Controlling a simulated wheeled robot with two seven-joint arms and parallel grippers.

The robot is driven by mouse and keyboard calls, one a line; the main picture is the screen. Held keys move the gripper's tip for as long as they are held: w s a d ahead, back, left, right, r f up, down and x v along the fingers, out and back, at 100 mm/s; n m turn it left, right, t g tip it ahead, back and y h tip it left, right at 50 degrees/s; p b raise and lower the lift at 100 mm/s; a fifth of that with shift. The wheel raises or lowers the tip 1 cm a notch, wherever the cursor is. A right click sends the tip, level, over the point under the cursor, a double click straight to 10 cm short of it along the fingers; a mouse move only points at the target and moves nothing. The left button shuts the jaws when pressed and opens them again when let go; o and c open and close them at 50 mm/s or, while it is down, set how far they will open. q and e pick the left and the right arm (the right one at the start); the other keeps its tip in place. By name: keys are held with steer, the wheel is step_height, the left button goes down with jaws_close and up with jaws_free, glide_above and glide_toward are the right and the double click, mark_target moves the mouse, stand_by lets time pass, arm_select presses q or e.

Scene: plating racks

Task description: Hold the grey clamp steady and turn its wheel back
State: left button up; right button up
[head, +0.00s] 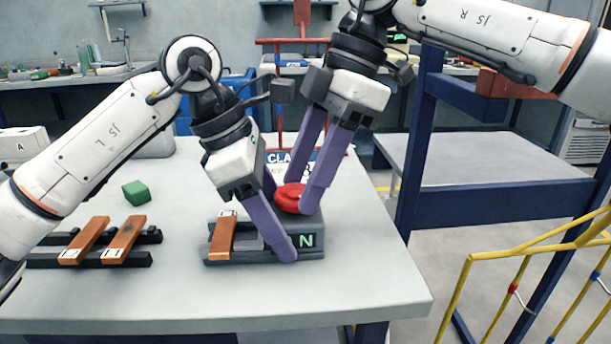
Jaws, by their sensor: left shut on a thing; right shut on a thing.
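The grey clamp (313,254) sits near the front of the white table and bears a green letter N on its front face. Its red wheel (286,199) is on top. My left gripper (279,222) is shut on the grey clamp, with one finger down its front side; the other finger is mostly hidden. My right gripper (301,196) comes down from above and is shut on the red wheel, one finger on each side. An orange bar (222,238) lies across the clamp's dark rails at its left end.
Left of the clamp, a black rack (130,258) holds two more orange bars (122,240). A green block (136,192) lies behind it. A sign, partly hidden, stands behind the wheel. The table front (200,305) is clear. Yellow railings (520,256) stand at the right.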

steer(key=o, duration=1.1)
steer(key=shift+c, duration=0.2)
steer(key=shift+r, duration=0.15)
steer(key=v, duration=1.1)
steer(key=shift+r, duration=0.4)
steer(key=shift+d, duration=0.1)
